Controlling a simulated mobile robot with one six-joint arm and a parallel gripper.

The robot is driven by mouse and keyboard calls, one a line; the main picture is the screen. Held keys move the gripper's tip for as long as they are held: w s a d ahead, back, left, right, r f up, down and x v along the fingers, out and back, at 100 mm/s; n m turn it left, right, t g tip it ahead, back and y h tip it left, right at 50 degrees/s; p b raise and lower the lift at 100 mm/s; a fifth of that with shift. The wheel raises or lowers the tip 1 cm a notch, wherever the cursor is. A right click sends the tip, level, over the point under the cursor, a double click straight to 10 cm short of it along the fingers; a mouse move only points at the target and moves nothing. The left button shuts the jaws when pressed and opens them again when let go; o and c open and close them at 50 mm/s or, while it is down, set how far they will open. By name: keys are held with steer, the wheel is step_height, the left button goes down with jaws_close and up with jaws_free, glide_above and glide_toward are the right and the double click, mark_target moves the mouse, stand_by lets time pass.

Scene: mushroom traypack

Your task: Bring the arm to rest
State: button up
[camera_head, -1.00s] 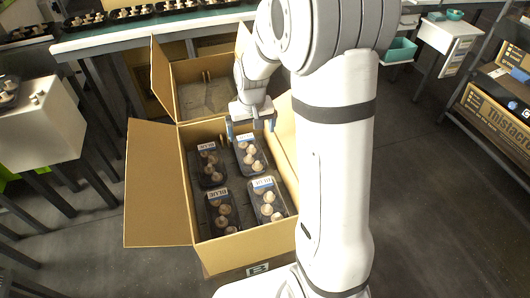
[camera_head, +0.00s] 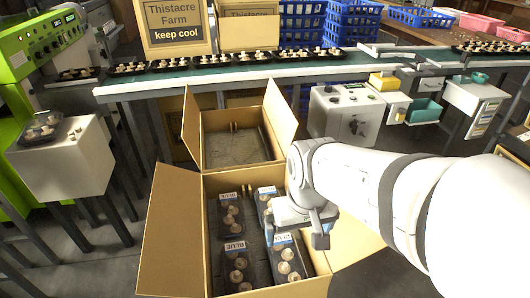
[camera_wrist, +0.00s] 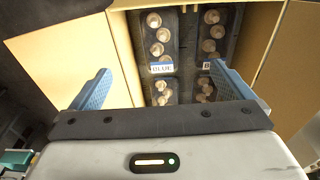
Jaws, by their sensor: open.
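My gripper (camera_head: 322,232) is open and empty, above the right side of an open cardboard box (camera_head: 163,240). In the wrist view its two blue fingers (camera_wrist: 160,88) stand wide apart with nothing between them. Inside the box lie several dark trays of mushrooms labelled BLUE, such as the front left tray (camera_head: 238,270) and the back left tray (camera_head: 229,212). My arm and gripper cover part of the right-hand trays. The wrist view shows the trays beyond the fingers, one with a BLUE label (camera_wrist: 162,68).
A second open box (camera_head: 237,148), empty, stands behind the first. A conveyor (camera_head: 215,77) with several mushroom trays runs across the back. A white stand (camera_head: 62,170) with a tray is at left. A white control box (camera_head: 345,118) is behind the arm.

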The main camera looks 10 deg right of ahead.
step_height(320, 180, up, 24)
steer(key=t+p, duration=0.1)
steer(key=p, duration=2)
steer(key=shift+f, duration=0.1)
steer(key=shift+c, duration=0.4)
